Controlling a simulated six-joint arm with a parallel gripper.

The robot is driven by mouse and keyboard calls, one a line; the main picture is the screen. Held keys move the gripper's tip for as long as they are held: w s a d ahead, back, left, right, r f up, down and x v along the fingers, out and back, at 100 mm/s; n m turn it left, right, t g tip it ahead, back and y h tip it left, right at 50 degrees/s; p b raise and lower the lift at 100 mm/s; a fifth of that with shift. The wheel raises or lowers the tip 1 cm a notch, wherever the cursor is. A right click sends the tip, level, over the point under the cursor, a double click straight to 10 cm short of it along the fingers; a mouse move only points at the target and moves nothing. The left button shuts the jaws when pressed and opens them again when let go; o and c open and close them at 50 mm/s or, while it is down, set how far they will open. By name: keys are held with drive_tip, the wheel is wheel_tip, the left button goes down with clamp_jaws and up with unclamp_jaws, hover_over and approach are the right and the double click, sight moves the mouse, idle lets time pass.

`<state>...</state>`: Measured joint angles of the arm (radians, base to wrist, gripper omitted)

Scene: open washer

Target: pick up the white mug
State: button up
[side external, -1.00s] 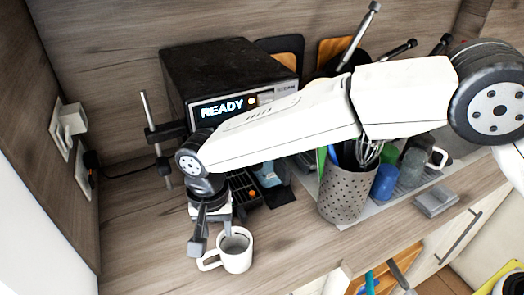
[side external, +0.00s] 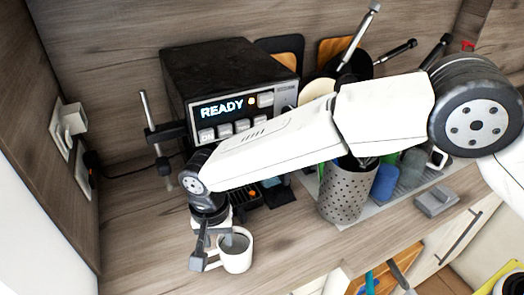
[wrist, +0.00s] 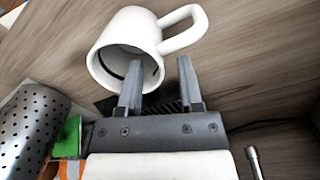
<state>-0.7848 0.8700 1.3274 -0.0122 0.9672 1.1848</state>
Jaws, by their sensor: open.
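The white mug (side external: 240,262) stands upright on the wooden counter, with its handle toward the left. In the wrist view the mug (wrist: 128,28) is at the top, its dark opening facing the camera and its handle at upper right. My gripper (side external: 211,253) is open at the mug's handle side. In the wrist view my gripper (wrist: 159,66) has one finger overlapping the mug's opening and the other right of the body, below the handle. I cannot tell whether either finger touches the mug.
A black coffee machine (side external: 215,75) reading READY stands behind. A perforated utensil holder (side external: 342,195) is to the right, with a blue cup (side external: 386,182) beside it. A grey block (side external: 436,201) lies farther right.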

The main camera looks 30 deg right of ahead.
sight(220, 251)
drive_tip(key=shift+f, duration=2.25)
drive_tip(key=shift+s, duration=0.1)
clamp_jaws()
